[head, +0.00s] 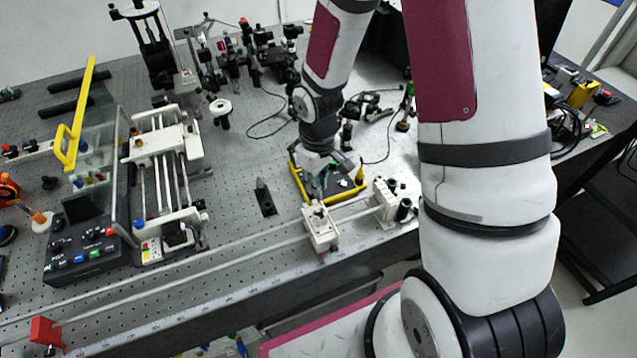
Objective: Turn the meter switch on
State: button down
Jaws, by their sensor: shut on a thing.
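The meter appears to be the black unit with a yellow border (347,192) near the front edge of the bench, right of centre. Its face lies partly under my gripper (318,184). My gripper points down over the left part of that unit, its fingers shut on a small part there, which looks like the meter switch. The fingers and wrist hide the switch, so its position cannot be read. A small round knob shows on the face, right of the fingers.
A white rail carriage (321,231) stands just in front of the meter, with a white end block (386,203) to its right. A dark upright part (265,197) stands to the left. Optical mounts crowd behind. A control box (78,259) is at the left.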

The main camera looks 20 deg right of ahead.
jog(key=shift+m, duration=0.6)
jog(key=c, duration=1.5)
grip_release()
jog(key=shift+c, duration=0.2)
notch_tip(320, 180, up, 12)
jog(key=shift+r, duration=0.1)
jog(key=s+r+m+t, duration=0.2)
jog(key=s+r, duration=0.6)
jog(key=r, duration=0.2)
jog(key=s+r+m+t, duration=0.1)
jog(key=s+r+t, duration=0.2)
jog(key=s+r, duration=0.4)
notch_tip(320, 180, up, 4)
jog(key=shift+s+f+m+t, duration=0.2)
jog(key=shift+s+m+t, duration=0.1)
jog(key=shift+s+m, duration=0.1)
